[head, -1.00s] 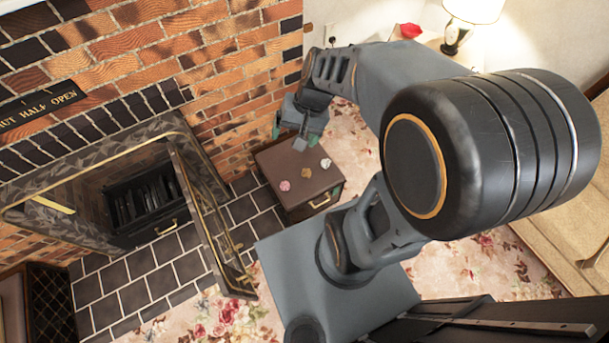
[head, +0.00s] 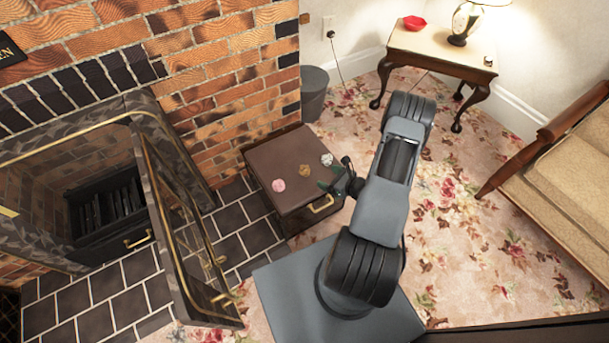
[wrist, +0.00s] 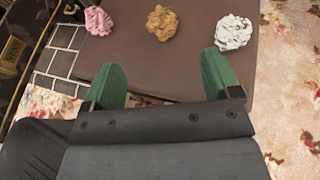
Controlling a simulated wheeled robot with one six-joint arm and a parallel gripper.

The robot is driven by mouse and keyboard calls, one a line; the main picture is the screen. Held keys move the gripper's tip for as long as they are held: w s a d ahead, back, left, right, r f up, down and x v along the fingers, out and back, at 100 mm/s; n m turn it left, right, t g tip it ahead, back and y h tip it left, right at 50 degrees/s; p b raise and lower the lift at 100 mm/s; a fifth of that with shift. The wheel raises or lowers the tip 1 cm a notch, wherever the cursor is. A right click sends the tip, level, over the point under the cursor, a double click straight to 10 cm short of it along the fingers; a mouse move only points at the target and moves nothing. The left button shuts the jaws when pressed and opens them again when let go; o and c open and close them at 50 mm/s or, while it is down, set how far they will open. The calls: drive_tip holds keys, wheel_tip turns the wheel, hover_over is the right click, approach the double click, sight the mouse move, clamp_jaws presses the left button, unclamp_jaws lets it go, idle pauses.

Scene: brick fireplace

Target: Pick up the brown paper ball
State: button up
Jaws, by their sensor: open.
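The brown paper ball (head: 304,171) lies crumpled on top of a small brown cabinet, between a pink paper ball (head: 278,185) and a white one (head: 327,160). In the wrist view the brown ball (wrist: 163,22) is at the top middle, ahead of the fingers and slightly left of the gap's centre line. My gripper (wrist: 162,78) is open and empty, its green fingertips apart over the front part of the cabinet top. In the head view my gripper (head: 337,179) is at the cabinet's front right edge, apart from the brown ball.
The brown cabinet (head: 275,157) has a front drawer handle and stands against the brick wall. A fireplace with an open glass door (head: 185,235) is on the left. A grey bin (head: 314,92) stands behind. A side table (head: 440,50) and a sofa (head: 575,140) are on the right.

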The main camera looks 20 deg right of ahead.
sight(308, 170)
drive_tip(key=b+x, duration=0.1)
drive_tip(key=x, duration=0.2)
drive_tip(key=f+x, duration=0.1)
drive_tip(key=x, duration=0.3)
drive_tip(key=shift+s+d+b, duration=0.2)
drive_tip(key=shift+b, duration=0.15)
drive_tip(key=shift+b+x, duration=1.15)
drive_tip(key=shift+x, duration=2.15)
drive_tip(key=shift+r, duration=0.1)
drive_tip(key=c, duration=0.9)
